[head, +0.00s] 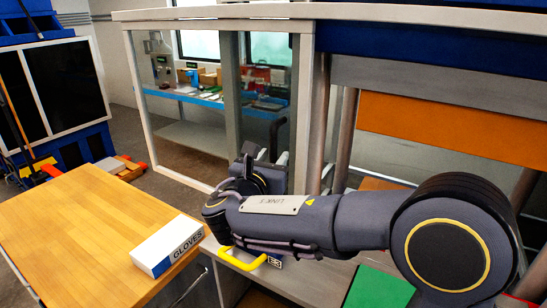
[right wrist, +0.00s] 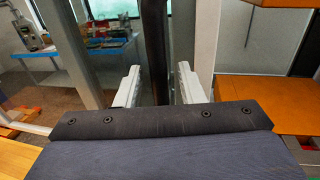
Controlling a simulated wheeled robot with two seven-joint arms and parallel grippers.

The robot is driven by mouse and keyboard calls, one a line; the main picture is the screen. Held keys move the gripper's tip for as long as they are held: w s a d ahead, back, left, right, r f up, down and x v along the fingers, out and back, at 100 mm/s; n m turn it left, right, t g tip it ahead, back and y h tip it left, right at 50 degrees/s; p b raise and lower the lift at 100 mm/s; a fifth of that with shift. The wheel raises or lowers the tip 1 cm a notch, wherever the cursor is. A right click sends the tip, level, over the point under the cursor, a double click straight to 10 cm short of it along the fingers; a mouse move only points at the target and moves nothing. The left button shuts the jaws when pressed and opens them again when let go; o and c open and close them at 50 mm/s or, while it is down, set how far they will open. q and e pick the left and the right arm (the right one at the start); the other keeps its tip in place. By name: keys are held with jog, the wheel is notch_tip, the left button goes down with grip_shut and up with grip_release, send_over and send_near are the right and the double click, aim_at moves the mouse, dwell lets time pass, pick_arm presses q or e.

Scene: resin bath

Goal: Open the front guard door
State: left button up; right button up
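A light-framed guard with clear panels (head: 139,95) stands upright behind my right arm in the head view. I cannot tell which panel is the front guard door. My right gripper (head: 266,158) is in front of its right part, partly hidden by my own wrist. In the right wrist view the two pale fingers (right wrist: 158,76) are apart. A dark upright bar (right wrist: 154,40) shows between them, with a gap on each side. I cannot tell whether the fingers reach around it or stop short. My left gripper is not in view.
A wooden table (head: 75,220) with a white gloves box (head: 168,246) is at the lower left. A yellow handle (head: 243,261) is below my right wrist. An orange panel (head: 450,128) is to the right. A blue bench (head: 200,98) shows through the guard.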

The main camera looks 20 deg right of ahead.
jog(key=b+v, duration=0.1)
jog(key=v, duration=0.5)
jog(key=shift+s+a, duration=0.2)
jog(key=shift+s, duration=0.1)
